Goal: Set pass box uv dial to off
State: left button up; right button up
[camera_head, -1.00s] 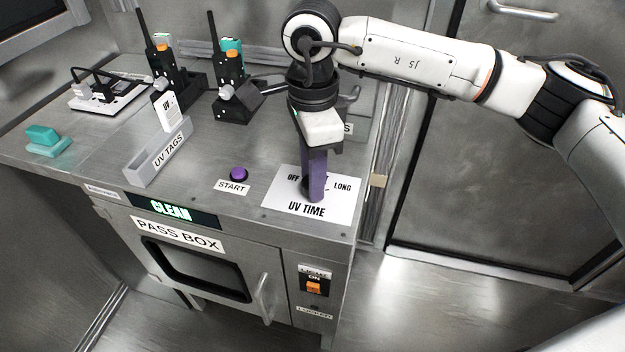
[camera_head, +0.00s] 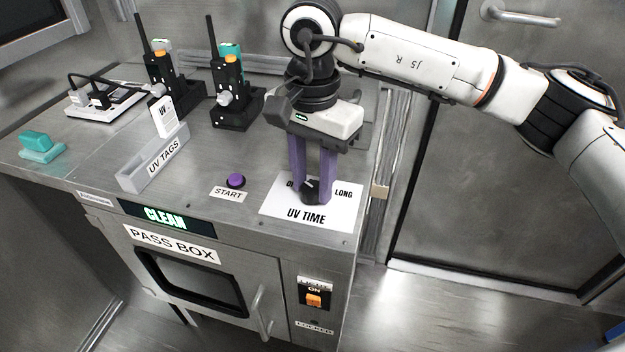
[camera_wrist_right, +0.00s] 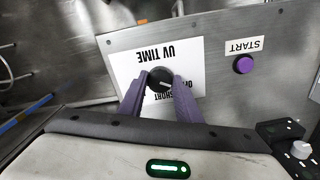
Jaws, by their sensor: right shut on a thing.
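The UV time dial (camera_head: 309,190) is a black knob on a white "UV TIME" label plate (camera_head: 306,215) on top of the pass box (camera_head: 200,262). My right gripper (camera_head: 312,198) points down with its two purple fingers on either side of the knob, shut on it. The right wrist view shows the dial (camera_wrist_right: 159,80) between the fingertips, with a light pointer line on its face. The fingers and knob hide part of the label; "LONG" is readable, "OFF" is partly covered. My left gripper is not in view.
A purple START button (camera_head: 236,180) is left of the label. A grey UV TAGS holder (camera_head: 153,163), two black radios in chargers (camera_head: 232,100), a power strip (camera_head: 105,100) and a teal item (camera_head: 38,146) stand further left. A door is at right.

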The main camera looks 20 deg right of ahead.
aim_at(312, 187)
jog(key=shift+r, duration=0.15)
dwell(0.3)
jog(key=o, duration=1.1)
jog(key=shift+c, duration=0.2)
notch_tip(312, 187, up, 10)
jog(key=p, duration=0.1)
